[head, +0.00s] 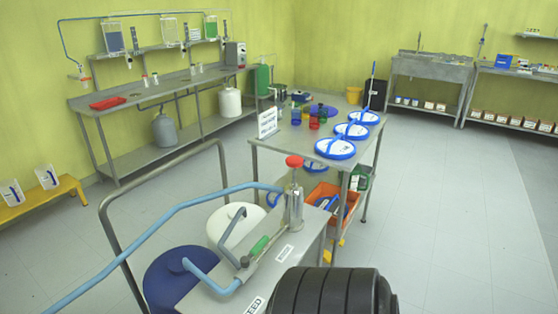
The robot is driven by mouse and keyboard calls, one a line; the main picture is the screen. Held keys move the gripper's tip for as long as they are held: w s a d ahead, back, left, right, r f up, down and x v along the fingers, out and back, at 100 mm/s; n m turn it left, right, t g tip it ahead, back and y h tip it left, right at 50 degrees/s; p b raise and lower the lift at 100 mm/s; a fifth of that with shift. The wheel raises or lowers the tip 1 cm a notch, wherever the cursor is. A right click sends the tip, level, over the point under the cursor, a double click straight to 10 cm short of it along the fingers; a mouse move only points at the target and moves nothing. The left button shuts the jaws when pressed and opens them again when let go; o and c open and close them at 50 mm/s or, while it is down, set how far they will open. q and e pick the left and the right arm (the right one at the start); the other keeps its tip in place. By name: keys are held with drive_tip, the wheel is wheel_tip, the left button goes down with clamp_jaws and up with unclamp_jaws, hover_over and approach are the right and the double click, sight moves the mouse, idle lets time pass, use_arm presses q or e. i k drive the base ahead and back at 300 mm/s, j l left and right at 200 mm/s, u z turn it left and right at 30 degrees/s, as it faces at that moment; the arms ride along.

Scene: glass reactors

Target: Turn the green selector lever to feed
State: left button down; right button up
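The green selector lever (259,245) is on a pipe fitting on the small metal cart top (305,250) in the near middle of the head view. It points up and to the right from its pivot, away from the FEED label (254,305) at the bottom edge. A second white label (284,253) lies to the right of the lever; its text is too small to read. A blue-grey pipe (205,275) joins the fitting from the left. Neither of my grippers shows in this view.
A metal cylinder with a red knob (294,162) stands behind the lever. A blue lid (178,278), a white lid (235,225) and a grey rail (118,240) are to the left. A table (300,146) with blue-rimmed discs stands behind. Floor is clear at right.

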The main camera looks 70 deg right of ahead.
sight(245, 260)
drive_tip(key=z, duration=2.05)
